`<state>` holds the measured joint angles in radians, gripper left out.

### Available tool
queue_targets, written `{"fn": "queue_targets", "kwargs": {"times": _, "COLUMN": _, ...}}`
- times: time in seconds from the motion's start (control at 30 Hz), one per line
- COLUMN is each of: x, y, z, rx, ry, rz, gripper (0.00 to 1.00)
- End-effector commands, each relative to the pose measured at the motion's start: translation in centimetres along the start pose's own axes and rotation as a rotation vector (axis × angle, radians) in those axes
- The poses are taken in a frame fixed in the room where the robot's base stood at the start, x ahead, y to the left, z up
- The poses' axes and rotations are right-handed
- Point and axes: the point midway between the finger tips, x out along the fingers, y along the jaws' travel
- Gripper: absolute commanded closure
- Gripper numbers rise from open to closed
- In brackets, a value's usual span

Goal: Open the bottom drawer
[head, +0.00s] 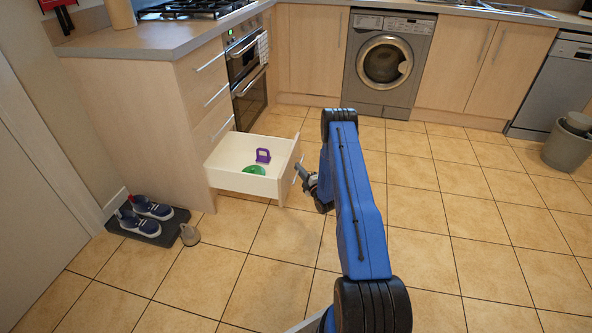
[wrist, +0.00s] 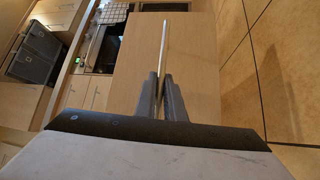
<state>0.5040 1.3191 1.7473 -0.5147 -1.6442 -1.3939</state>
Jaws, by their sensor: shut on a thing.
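The bottom drawer (head: 238,181) of the cabinet at left is pulled well out in the head view. Its white inside shows a purple item (head: 263,156) and a green item (head: 254,170). My gripper (head: 300,175) is at the drawer's front, and my blue arm hides part of it in the head view. In the wrist view, my gripper (wrist: 161,80) is shut on the thin metal drawer handle (wrist: 164,45), with the wooden drawer front (wrist: 195,60) behind it.
An oven (head: 247,75) and a washing machine (head: 386,62) stand behind.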

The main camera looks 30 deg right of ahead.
Motion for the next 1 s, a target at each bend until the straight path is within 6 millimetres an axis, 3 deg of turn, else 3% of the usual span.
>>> {"fn": "queue_targets", "kwargs": {"times": 0.27, "x": -0.1, "y": -0.1, "z": 0.0, "rx": 0.001, "ry": -0.001, "rz": -0.003, "gripper": 1.0}}
{"fn": "queue_targets", "kwargs": {"times": 0.3, "x": -0.1, "y": -0.1, "z": 0.0, "rx": 0.001, "ry": -0.001, "rz": -0.003, "gripper": 0.81}}
{"fn": "queue_targets", "kwargs": {"times": 0.37, "x": -0.1, "y": -0.1, "z": 0.0, "rx": 0.001, "ry": -0.001, "rz": -0.002, "gripper": 0.72}}
{"fn": "queue_targets", "kwargs": {"times": 0.77, "x": -0.7, "y": -0.1, "z": 0.1, "rx": 0.001, "ry": -0.001, "rz": -0.002, "gripper": 0.72}}
{"fn": "queue_targets", "kwargs": {"times": 1.0, "x": -4.5, "y": -0.1, "z": 0.1, "rx": 0.002, "ry": -0.003, "rz": -0.003, "gripper": 0.72}}
